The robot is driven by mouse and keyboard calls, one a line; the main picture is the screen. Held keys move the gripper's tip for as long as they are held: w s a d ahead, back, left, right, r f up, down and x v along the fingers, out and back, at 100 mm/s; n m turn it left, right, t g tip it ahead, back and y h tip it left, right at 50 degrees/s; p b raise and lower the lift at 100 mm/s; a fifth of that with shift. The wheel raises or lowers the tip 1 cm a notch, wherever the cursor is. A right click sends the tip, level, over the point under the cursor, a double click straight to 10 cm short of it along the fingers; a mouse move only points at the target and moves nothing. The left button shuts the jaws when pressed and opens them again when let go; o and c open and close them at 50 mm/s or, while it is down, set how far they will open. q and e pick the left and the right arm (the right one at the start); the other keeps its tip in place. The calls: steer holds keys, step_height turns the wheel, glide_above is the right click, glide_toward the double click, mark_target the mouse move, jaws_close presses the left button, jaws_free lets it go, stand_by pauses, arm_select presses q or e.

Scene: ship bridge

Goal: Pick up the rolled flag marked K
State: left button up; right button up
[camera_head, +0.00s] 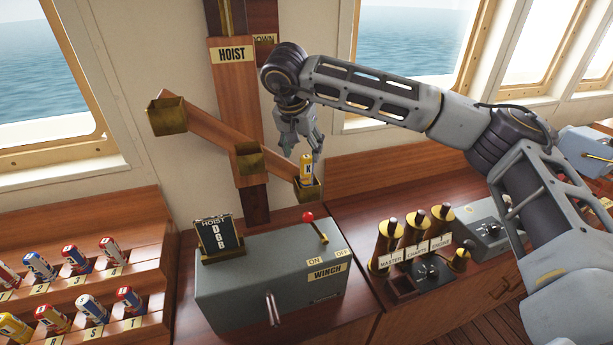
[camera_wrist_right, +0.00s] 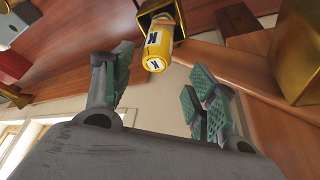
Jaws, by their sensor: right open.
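The rolled flag marked K (camera_head: 307,168) is yellow with a white patch and stands upright in the lowest brass cup (camera_head: 308,190) on the slanted wooden arm. My right gripper (camera_head: 301,146) is just above it and points down. In the wrist view the flag (camera_wrist_right: 157,48) shows its K label, with its lower part inside the brass cup (camera_wrist_right: 152,14). My right gripper (camera_wrist_right: 160,85) is open there, with green pads on either side and nothing between them; the flag lies ahead of the fingertips. My left gripper is not in view.
The other brass cups (camera_head: 166,114) look empty. A grey winch box (camera_head: 270,277) with a red-knobbed lever (camera_head: 309,217) stands below. A hoist board (camera_head: 219,237) reads D, G, B. A rack (camera_head: 84,255) with several rolled flags is at left. Brass cylinders (camera_head: 414,234) stand at right.

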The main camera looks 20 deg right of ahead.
mark_target(308, 165)
steer(key=shift+w+d+f, duration=0.15)
steer(key=shift+f, duration=0.3)
steer(key=shift+w+d+f, duration=0.15)
steer(key=shift+f, duration=0.6)
steer(key=f, duration=0.1)
steer(key=d+f+p, duration=0.1)
steer(key=f, duration=0.1)
steer(key=shift+w+f, duration=0.1)
steer(key=shift+f, duration=0.1)
steer(key=shift+w+d+f, duration=0.15)
steer(key=shift+w+f, duration=0.05)
steer(key=shift+f, duration=0.25)
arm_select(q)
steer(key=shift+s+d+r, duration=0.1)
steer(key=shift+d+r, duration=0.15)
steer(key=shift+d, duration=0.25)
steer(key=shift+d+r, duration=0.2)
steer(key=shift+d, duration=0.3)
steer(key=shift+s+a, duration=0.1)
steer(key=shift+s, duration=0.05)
